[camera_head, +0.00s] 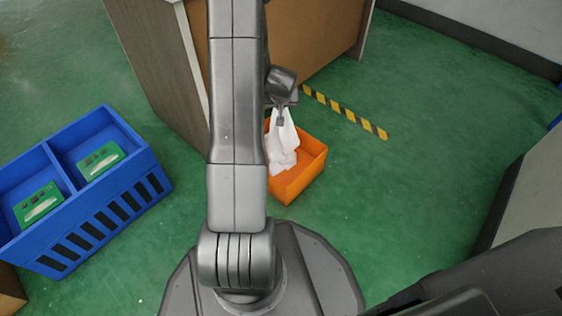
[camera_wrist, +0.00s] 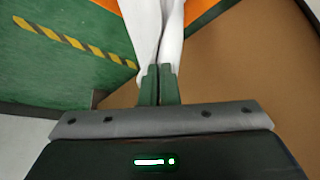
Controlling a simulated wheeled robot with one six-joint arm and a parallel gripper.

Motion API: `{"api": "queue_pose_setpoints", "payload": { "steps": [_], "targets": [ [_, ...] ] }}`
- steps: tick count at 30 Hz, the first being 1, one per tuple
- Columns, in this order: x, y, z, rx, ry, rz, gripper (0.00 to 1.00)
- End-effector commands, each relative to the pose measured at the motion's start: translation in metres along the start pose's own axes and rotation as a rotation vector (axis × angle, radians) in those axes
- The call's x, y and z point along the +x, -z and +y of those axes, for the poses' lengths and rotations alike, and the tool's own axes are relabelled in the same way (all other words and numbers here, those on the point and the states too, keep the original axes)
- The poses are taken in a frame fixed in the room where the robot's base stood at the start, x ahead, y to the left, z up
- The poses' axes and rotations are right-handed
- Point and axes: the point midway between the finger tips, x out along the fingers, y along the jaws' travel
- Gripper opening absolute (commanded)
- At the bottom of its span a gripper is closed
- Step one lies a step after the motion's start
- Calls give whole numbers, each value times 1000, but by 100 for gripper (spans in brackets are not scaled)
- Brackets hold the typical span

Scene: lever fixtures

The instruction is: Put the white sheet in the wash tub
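The white sheet (camera_head: 282,142) hangs in folds from my gripper (camera_head: 280,118) and reaches down into or over an orange tub (camera_head: 303,178) on the floor. In the wrist view my gripper (camera_wrist: 160,72) has its green fingertips close together on the sheet (camera_wrist: 146,25). Orange tub edges (camera_wrist: 108,5) show at the top of that view. My arm hides the tub's left side in the head view. I cannot tell whether the sheet's lower end touches the tub's bottom.
A cabinet with a brown front (camera_head: 318,40) stands just behind the tub. A blue divided crate (camera_head: 132,190) with green-and-white items stands at left. Yellow-black floor tape (camera_head: 345,111) runs right of the tub. Green floor at right is clear.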

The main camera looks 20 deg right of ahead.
Motion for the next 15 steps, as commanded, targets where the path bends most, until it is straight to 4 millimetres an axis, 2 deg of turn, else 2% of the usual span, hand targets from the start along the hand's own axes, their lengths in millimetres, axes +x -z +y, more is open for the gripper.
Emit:
{"api": "queue_pose_setpoints", "payload": {
  "steps": [1,6,15],
  "targets": [
    [11,-7,0,2,-1,-5,0],
    [33,-20,1,3,-1,-3,0],
    [64,-39,1,5,-1,-3,0]
  ]
}}
